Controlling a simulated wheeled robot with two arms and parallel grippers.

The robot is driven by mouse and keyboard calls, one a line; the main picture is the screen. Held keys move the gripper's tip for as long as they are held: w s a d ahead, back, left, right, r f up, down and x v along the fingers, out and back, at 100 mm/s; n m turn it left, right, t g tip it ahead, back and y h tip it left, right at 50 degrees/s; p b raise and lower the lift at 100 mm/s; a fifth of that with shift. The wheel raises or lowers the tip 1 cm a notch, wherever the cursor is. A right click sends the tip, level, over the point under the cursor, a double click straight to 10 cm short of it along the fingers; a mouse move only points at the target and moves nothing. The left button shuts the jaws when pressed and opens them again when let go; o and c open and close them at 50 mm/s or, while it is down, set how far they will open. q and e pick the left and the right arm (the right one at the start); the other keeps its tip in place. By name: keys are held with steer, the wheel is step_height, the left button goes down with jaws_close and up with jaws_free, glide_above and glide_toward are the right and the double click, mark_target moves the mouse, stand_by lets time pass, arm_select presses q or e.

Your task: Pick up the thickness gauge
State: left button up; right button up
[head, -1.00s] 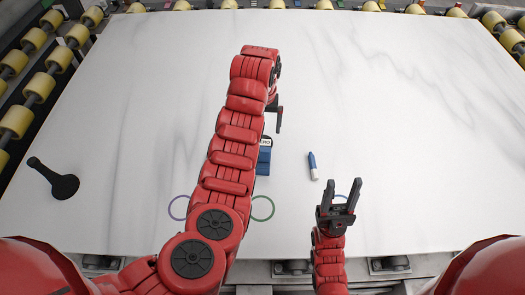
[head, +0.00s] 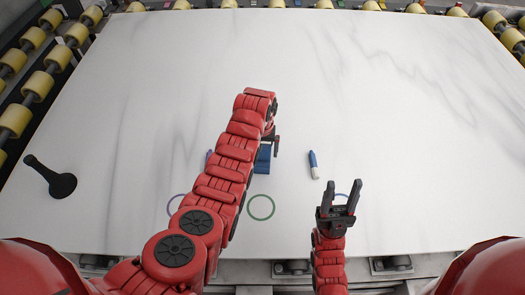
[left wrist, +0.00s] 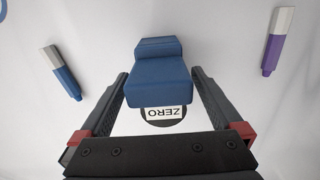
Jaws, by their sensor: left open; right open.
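A blue blocky device, which I take to be the thickness gauge (head: 263,158), stands on the pale slab (head: 400,110), partly hidden by my left arm in the head view. In the left wrist view the gauge (left wrist: 160,75) lies between the fingers of my left gripper (left wrist: 158,78). The gripper is open, with one finger on each side; I cannot tell whether either touches it. A round label reading ZERO (left wrist: 163,113) shows at the gauge's near end. In the head view my left gripper (head: 271,140) is mostly hidden. My right gripper (head: 340,194) is open and empty near the front edge.
A blue marker (head: 313,165) lies right of the gauge; a purple marker (left wrist: 272,50) lies on its other side. A black handled tool (head: 52,178) lies at far left. A green ring (head: 261,207) marks the slab's front. The slab's right and back are clear.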

arm_select(q)
steer(key=shift+f, duration=0.7)
steer(key=c, duration=1.3)
steer(key=shift+r, duration=0.2)
